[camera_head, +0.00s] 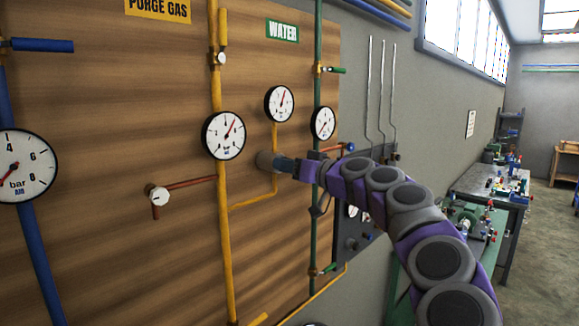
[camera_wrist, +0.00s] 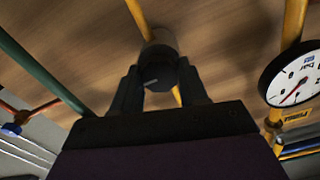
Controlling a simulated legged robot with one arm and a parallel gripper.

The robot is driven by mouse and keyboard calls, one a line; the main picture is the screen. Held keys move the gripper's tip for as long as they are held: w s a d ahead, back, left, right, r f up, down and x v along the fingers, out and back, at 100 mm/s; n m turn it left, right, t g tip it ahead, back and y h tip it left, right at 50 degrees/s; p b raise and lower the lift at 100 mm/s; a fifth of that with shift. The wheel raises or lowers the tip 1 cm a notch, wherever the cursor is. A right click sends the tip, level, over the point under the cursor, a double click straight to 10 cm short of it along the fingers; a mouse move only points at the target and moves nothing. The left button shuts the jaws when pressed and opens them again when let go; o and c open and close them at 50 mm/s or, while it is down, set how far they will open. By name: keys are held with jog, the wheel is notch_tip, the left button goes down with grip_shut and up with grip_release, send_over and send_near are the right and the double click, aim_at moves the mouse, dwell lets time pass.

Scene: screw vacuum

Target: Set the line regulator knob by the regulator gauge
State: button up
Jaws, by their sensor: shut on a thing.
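The grey regulator knob (camera_head: 266,161) sits on a thin yellow branch pipe on the wooden panel. The small round regulator gauge (camera_head: 279,103) is straight above it on the same pipe; its red needle points up and slightly right, and its numbers are too small to read. My gripper (camera_head: 281,164) reaches the knob from the right. In the wrist view, the dark fingers of my gripper (camera_wrist: 158,88) are on both sides of the knob (camera_wrist: 160,48), shut on it. The regulator gauge is not seen in the wrist view.
A larger gauge (camera_head: 223,135) sits on the main yellow pipe and also shows in the wrist view (camera_wrist: 292,76). Another gauge (camera_head: 323,123) is on the green pipe (camera_head: 317,200). A white-hubbed valve with a red handle (camera_head: 158,196) is at left. A workbench (camera_head: 500,185) stands at right.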

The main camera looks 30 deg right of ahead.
jog(key=shift+c, duration=1.4)
jog(key=m+p, duration=0.1)
jog(key=m, duration=0.2)
jog(key=shift+f+m, duration=0.1)
jog(key=shift+m, duration=0.2)
jog(key=o, duration=1.1)
jog(key=shift+w+d, duration=0.15)
jog(key=shift+c, duration=0.2)
jog(key=shift+s, duration=0.25)
jog(key=v, duration=1.7)
jog(key=shift+d+b, duration=0.2)
jog(key=shift+b, duration=0.1)
